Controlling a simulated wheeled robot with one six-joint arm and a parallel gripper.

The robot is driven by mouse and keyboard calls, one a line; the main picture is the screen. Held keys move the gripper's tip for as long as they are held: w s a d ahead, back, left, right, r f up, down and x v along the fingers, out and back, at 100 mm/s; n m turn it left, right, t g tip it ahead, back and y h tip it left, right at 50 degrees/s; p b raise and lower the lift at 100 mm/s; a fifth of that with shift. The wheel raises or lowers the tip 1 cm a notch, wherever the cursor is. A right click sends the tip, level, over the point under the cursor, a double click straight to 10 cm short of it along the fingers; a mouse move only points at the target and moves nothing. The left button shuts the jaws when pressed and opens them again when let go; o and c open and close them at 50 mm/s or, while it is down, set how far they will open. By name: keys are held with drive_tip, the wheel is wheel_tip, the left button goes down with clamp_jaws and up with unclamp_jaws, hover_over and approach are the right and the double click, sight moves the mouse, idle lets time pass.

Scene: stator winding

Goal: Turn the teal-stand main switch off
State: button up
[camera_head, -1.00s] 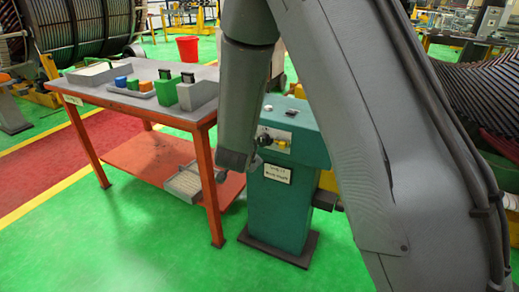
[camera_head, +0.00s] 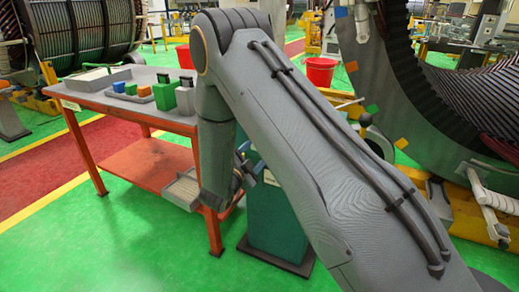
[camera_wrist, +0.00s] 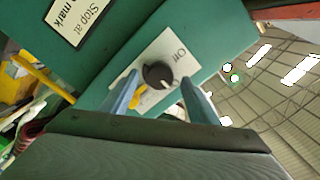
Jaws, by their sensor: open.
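The teal stand (camera_head: 277,225) is in the head view, right of the red-framed table, with its upper part hidden behind my arm. In the wrist view the teal box (camera_wrist: 215,30) fills the upper middle. It carries a pale plate (camera_wrist: 180,47) marked "Off" and a round black switch knob (camera_wrist: 158,74). My gripper (camera_wrist: 160,98) is open, with one blue-grey finger on each side of the knob. I cannot tell whether the fingers touch it. The "Off" mark lies to the knob's upper right.
In the head view the table (camera_head: 125,95) with small coloured blocks stands close on the left. Red buckets (camera_head: 320,71) stand behind. Green floor in front is clear.

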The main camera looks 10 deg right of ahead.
drive_tip(key=shift+x, duration=1.05)
drive_tip(key=shift+s, duration=0.1)
drive_tip(key=shift+c, duration=0.2)
drive_tip(key=c, duration=1)
